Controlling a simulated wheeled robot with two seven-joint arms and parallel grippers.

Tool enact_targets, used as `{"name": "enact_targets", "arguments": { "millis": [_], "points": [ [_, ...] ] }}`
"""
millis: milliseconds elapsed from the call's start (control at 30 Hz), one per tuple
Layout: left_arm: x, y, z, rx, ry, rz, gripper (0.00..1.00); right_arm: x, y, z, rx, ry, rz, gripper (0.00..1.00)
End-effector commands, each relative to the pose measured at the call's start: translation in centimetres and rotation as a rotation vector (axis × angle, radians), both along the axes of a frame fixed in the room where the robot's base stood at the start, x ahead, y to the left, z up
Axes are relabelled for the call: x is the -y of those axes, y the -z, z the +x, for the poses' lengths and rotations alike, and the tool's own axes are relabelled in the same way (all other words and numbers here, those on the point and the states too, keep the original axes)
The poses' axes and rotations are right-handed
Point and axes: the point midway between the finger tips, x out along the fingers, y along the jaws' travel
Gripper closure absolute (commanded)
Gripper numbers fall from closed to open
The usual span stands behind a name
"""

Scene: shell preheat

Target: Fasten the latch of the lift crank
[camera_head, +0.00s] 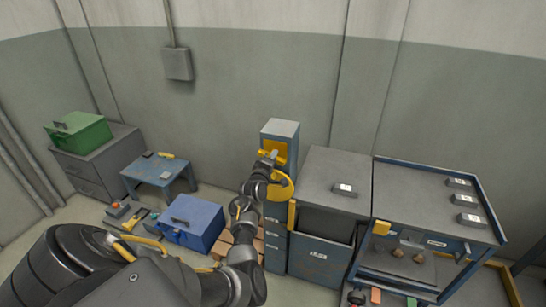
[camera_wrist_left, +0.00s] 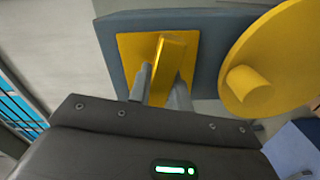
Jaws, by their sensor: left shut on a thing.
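In the left wrist view the crank (camera_wrist_left: 262,62) fills the upper right. The latch (camera_wrist_left: 166,62) is an upright yellow tab on a yellow plate (camera_wrist_left: 130,50) beside the crank. My left gripper (camera_head: 270,160) is at the plate, and its two fingers (camera_wrist_left: 161,88) stand on either side of the tab, shut on it. The gripper and arm hide part of the plate and crank in the head view. My right gripper is not in view.
A grey-topped cabinet (camera_head: 325,172) stands right of the post, then a blue-framed bench (camera_head: 430,200) with small grey blocks. A blue toolbox (camera_head: 192,222) is on the floor to the left. A small blue table (camera_head: 160,170) and a green box (camera_head: 78,133) are farther left.

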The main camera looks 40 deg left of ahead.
Motion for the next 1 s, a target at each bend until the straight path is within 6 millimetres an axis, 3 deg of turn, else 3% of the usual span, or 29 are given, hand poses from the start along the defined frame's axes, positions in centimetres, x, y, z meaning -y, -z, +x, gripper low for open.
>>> {"name": "enact_targets", "arguments": {
  "millis": [400,1000],
  "points": [
    [0.04,-0.25,0.06,0.077,0.0,-0.219,1.0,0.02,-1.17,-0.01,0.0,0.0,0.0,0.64],
    [0.02,-0.25,0.06,0.094,0.001,-0.265,1.0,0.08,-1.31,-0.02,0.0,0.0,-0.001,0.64]
  ]
}}
